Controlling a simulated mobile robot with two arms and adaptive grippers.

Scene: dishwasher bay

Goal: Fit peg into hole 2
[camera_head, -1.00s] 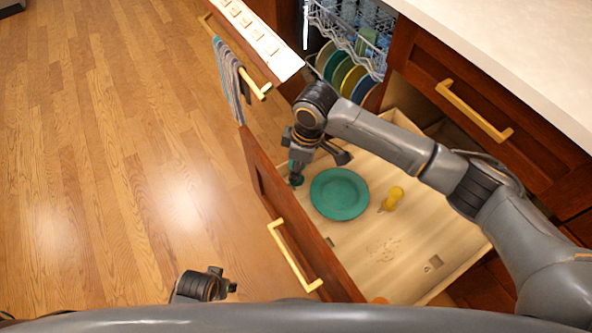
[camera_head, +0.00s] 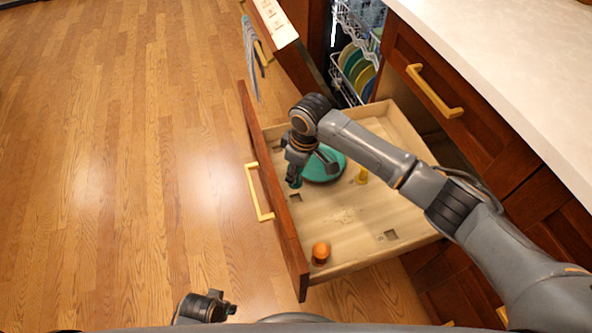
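The right gripper (camera_head: 294,172) reaches down into an open wooden drawer (camera_head: 345,215), close to its front panel. It appears shut on a dark green peg (camera_head: 294,182), just above a square hole (camera_head: 295,198) in the drawer floor. The peg's lower end is small and partly hidden, and I cannot tell if it touches the floor. Another square hole (camera_head: 390,236) is empty at the near right. An orange peg (camera_head: 320,252) stands in the near left corner. A yellow peg (camera_head: 362,176) is by the plate. The left gripper (camera_head: 232,309) is low over the floor; its fingers are unclear.
A green plate (camera_head: 326,167) lies in the drawer, partly behind the right gripper. The dishwasher rack (camera_head: 345,85) with several plates is behind. A white counter (camera_head: 500,65) and a closed drawer with a gold handle (camera_head: 433,92) are at right. The wooden floor (camera_head: 130,180) is clear.

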